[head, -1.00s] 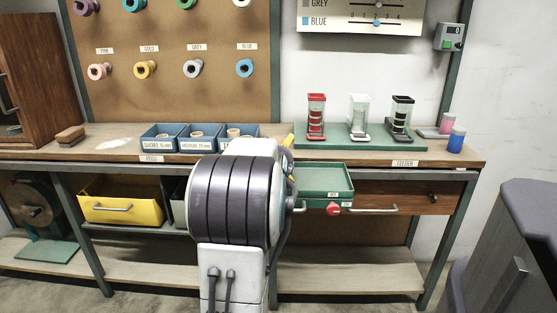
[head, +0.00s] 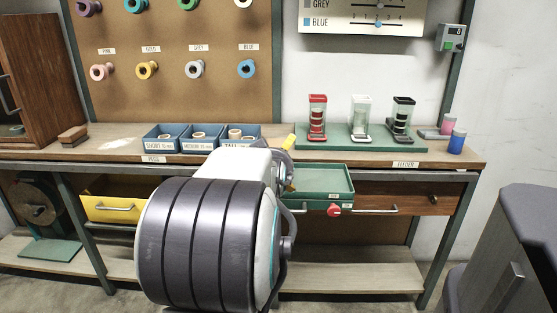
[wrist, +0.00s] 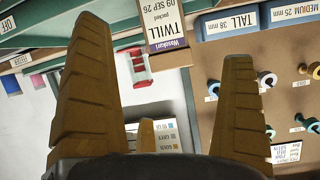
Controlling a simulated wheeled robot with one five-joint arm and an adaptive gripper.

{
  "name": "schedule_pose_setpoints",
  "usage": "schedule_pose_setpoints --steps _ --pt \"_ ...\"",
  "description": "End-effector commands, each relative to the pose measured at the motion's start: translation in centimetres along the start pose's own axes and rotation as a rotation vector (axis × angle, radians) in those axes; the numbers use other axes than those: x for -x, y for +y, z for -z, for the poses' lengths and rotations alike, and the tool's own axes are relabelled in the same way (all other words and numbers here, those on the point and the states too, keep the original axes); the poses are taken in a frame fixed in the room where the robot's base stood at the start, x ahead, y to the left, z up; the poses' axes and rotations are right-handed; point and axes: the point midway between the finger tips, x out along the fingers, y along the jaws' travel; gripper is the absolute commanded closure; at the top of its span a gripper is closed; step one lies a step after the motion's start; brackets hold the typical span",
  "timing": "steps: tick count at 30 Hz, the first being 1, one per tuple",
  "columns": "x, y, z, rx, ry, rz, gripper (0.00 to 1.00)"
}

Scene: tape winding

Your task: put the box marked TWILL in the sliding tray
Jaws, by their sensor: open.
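The box marked TWILL (wrist: 165,24) shows at the top of the wrist view, with a white label, a purple band and brown sides. It is cut off by the top edge. My gripper (wrist: 164,45) is open. The box appears between its two tan fingers, with a gap to each; nothing is held. I cannot make out the box in the head view, where my arm covers that part of the bench. A green tray (head: 347,187), apparently the sliding tray, sticks out from the bench front just right of my arm, beside a red knob (head: 333,210).
Blue bins (head: 160,143) of rolls stand on the bench left of my arm. A green base (head: 335,145) with red, white and black dispensers stands behind the tray. Pink and blue cylinders (head: 457,141) are at the right. A wooden drawer (head: 415,204) lies right of the tray.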

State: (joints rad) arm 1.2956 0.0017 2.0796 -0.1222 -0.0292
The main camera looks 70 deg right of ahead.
Motion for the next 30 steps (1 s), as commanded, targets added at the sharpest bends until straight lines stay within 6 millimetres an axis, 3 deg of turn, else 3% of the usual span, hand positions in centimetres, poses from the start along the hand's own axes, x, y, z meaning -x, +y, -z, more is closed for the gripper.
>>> schedule_pose_setpoints --steps 9,17,20,23,26,30 --pt "2.9 0.0 0.1 0.000 0.001 0.000 0.00" --pt "3.3 0.0 -0.1 0.000 -0.001 0.001 0.00" --pt "3.5 -0.9 -0.4 0.007 -0.013 0.019 0.00" --pt "4.2 -3.6 -1.4 0.030 -0.050 0.073 0.00" --pt "5.8 -8.0 -3.5 0.075 -0.119 0.166 0.00" --pt "10.1 -15.1 -8.1 0.182 -0.255 0.335 0.00"
